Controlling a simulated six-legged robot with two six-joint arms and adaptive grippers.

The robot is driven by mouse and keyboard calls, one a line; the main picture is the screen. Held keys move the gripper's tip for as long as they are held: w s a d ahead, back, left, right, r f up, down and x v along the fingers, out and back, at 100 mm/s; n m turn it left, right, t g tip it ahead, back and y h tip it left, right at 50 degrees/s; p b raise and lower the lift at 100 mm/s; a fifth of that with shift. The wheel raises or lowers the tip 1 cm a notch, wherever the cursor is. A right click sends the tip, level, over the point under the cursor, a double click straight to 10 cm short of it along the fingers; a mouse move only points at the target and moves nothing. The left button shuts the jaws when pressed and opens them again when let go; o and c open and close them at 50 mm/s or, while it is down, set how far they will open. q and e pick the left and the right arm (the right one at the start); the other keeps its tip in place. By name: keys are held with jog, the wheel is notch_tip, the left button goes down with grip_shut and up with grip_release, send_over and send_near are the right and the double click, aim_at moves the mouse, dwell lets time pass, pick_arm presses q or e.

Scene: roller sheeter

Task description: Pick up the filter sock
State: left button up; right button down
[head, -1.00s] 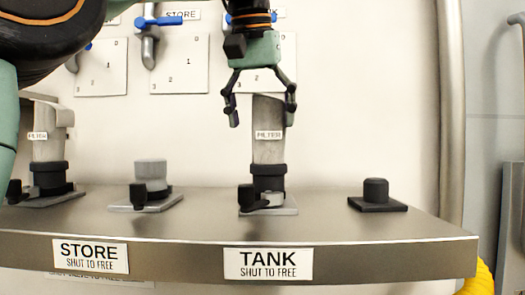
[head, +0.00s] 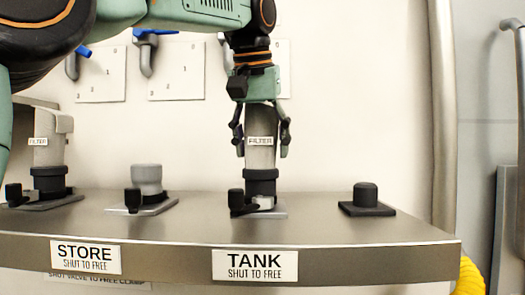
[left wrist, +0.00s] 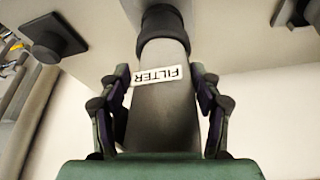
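The filter sock (head: 261,155) is a grey upright cylinder with a white FILTER label and a black collar at its foot. It stands on the TANK plate (head: 280,210) of the steel shelf, and it also shows in the left wrist view (left wrist: 165,115). My left gripper (head: 262,148) points down over the sock's top, with one finger on each side around label height. The fingers are spread, with narrow gaps to the sock in the head view; I see no clear grip. The sock's top is hidden by the gripper. My right gripper is not in view.
A second FILTER-labelled sock (head: 48,150) stands at the far left. A short grey fitting (head: 146,178) on the STORE plate and a black capped plate (head: 366,195) flank the TANK position. Blue-handled valves hang on the wall behind. The shelf's front edge (head: 370,258) is below.

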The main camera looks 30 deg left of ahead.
pick_arm(q)
jog(key=shift+s, duration=0.1)
jog(key=shift+c, duration=0.7)
jog(key=shift+w+a+f, duration=0.2)
jog(key=shift+w+a, duration=0.1)
jog(key=shift+a, duration=0.1)
jog(key=c, duration=0.5)
jog(key=shift+d, duration=0.2)
jog(key=shift+c, duration=1.7)
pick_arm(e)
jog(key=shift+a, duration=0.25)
pick_arm(q)
jog(key=shift+a, duration=0.1)
